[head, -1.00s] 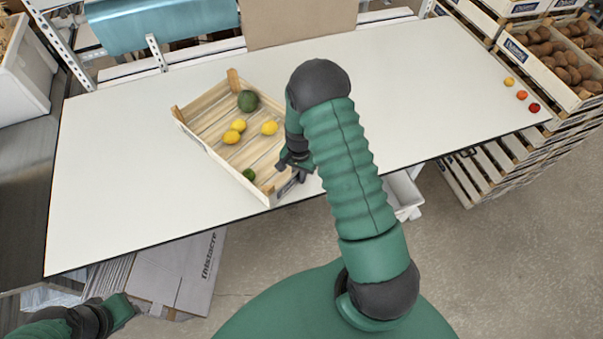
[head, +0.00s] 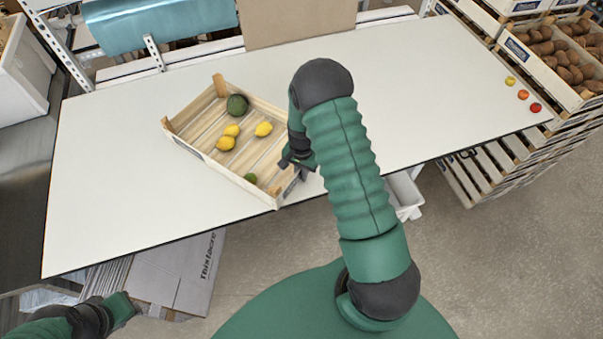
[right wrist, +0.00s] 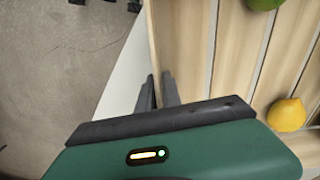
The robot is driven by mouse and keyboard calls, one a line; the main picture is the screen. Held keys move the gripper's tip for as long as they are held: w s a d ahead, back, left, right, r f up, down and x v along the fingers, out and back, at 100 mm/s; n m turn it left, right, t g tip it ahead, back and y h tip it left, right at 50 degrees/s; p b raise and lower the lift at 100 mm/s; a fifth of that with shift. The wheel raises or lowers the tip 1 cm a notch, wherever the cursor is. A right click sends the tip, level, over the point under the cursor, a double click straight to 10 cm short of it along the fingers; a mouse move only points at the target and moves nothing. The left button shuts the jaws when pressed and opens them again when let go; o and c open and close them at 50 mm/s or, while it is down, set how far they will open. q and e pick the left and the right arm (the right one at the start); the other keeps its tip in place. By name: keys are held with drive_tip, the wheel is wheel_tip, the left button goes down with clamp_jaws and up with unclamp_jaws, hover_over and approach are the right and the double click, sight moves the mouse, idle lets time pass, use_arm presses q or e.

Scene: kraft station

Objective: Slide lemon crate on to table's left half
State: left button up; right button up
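The lemon crate (head: 186,139) is a shallow wooden box on the white table (head: 110,180), left of the table's middle and turned at an angle. Its front corner lies close to the table's front edge. It holds three yellow lemons (head: 263,129), a large dark green fruit (head: 237,105) and a small green one (head: 250,177). My right gripper (head: 292,163) is at the crate's right end. In the right wrist view its fingers (right wrist: 158,92) sit close together on either side of the crate's wall, shut on it. My left gripper (head: 122,308) is low at the left, off the table; its fingers are unclear.
Three small fruits (head: 523,94) lie at the table's right end. A cardboard panel (head: 295,22) and a blue roll (head: 160,25) stand behind the table. Crates of brown produce (head: 560,60) are at the right. The table left of the crate is clear.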

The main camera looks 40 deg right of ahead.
drive_tip(key=o, duration=0.4)
drive_tip(key=shift+o, duration=0.2)
drive_tip(key=shift+r, duration=0.15)
drive_tip(key=shift+r, duration=0.35)
wheel_tip(320, 180, up, 16)
drive_tip(key=b, duration=0.3)
drive_tip(key=shift+b, duration=0.35)
drive_tip(key=shift+f, duration=0.1)
